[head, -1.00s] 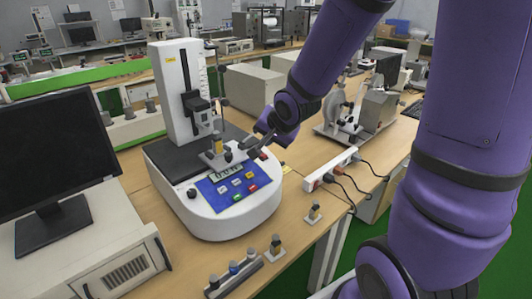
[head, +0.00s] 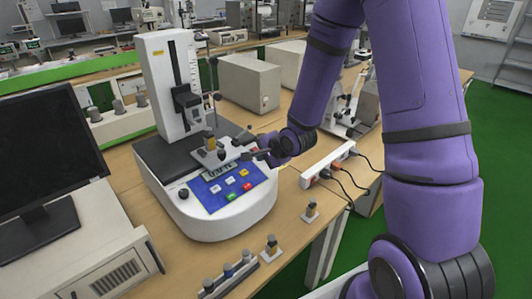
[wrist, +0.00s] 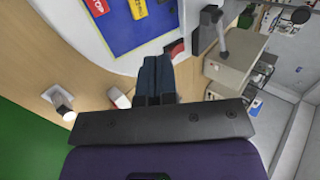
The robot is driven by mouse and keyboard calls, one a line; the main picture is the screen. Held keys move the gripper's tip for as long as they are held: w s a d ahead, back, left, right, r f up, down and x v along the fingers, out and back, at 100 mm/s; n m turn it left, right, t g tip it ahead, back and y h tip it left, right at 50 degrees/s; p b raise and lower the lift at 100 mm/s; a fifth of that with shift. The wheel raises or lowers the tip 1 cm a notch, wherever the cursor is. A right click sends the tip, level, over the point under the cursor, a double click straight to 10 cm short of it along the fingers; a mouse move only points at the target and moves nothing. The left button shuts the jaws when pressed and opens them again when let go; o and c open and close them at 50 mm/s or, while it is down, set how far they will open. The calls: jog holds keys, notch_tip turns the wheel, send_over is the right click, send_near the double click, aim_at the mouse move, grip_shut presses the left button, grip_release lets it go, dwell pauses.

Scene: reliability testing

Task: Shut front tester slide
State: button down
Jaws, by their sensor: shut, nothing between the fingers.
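The white tester (head: 220,222) stands on the wooden bench, with a blue button panel, a display and a tall column at its back. A small pale slide (head: 208,159) with an upright grey and brass fixture sits at the front edge of its dark bed, just behind the display. My gripper (head: 250,155) is at the tester's right side, to the right of the slide and apart from it. In the wrist view its dark fingers (wrist: 156,68) are together and empty, below a red part (wrist: 175,48) at the housing's edge. The fingertips' exact gap to the housing is unclear.
A monitor (head: 45,160) on a beige case stands at the left. Small fixtures (head: 270,246) lie at the bench's front edge. A white power strip (head: 327,165) with dark cables lies right of the tester. Beige boxes (head: 248,80) stand behind.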

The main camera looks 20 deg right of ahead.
aim_at(235, 150)
jog(key=x, duration=0.5)
jog(key=shift+w+a+f, duration=0.1)
jog(key=shift+w+f, duration=0.1)
jog(key=shift+f, duration=0.1)
jog(key=shift+w+a+r, duration=0.1)
jog(key=shift+w+a, duration=0.1)
jog(key=shift+w, duration=0.35)
jog(key=shift+w+a, duration=0.2)
jog(key=shift+w, duration=0.35)
jog(key=shift+w+a, duration=0.2)
jog(key=shift+w, duration=0.6)
jog(key=w, duration=0.1)
jog(key=w+a, duration=0.1)
jog(key=w, duration=0.2)
jog(key=shift+w+a, duration=0.25)
jog(key=shift+w, duration=0.05)
jog(key=shift+s, duration=0.1)
